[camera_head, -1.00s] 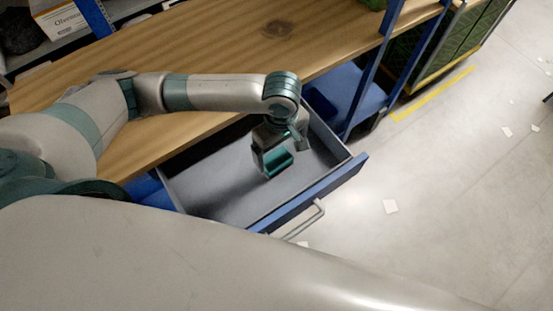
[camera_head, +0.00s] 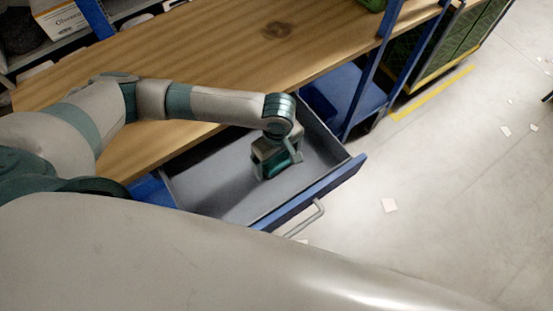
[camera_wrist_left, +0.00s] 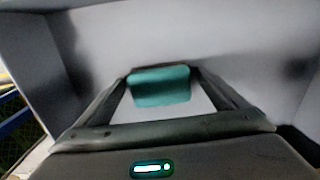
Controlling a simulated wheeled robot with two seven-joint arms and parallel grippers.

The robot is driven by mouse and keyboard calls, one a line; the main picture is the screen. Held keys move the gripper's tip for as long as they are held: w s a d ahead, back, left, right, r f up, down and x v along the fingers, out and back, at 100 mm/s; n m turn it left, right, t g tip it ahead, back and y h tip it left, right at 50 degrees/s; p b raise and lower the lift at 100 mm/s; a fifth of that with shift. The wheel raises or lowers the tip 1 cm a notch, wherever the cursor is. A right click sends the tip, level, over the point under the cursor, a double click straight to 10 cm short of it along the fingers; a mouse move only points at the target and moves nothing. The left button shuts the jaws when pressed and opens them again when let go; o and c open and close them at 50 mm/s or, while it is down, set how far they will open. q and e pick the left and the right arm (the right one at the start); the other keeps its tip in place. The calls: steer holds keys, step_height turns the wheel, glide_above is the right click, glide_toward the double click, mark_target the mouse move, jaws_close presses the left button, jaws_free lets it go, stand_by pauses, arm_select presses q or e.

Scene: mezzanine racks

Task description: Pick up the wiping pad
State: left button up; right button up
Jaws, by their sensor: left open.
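The teal wiping pad (camera_wrist_left: 160,88) lies on the grey floor of the open drawer (camera_head: 215,190). In the left wrist view it sits between the two fingers of my left gripper (camera_wrist_left: 160,82), near their tips. Whether the fingers touch it I cannot tell. In the head view my left gripper (camera_head: 278,170) is low inside the drawer and open, with the pad (camera_head: 278,163) partly hidden by the fingers and wrist. My right gripper is not in view.
The drawer's blue front (camera_head: 315,194) with a grey handle (camera_head: 307,220) and its side walls surround the gripper. A wooden worktop (camera_head: 210,60) lies behind and above the drawer. A blue rack post (camera_head: 372,75) stands to the right. The concrete floor (camera_head: 440,220) at right is mostly clear.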

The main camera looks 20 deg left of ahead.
mark_target(277, 160)
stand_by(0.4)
arm_select(q)
steer(key=c, duration=1.1)
steer(key=shift+c, duration=0.2)
step_height(277, 160, up, 10)
steer(key=shift+b, duration=0.7)
steer(key=shift+o, duration=0.6)
steer(key=shift+a, duration=0.1)
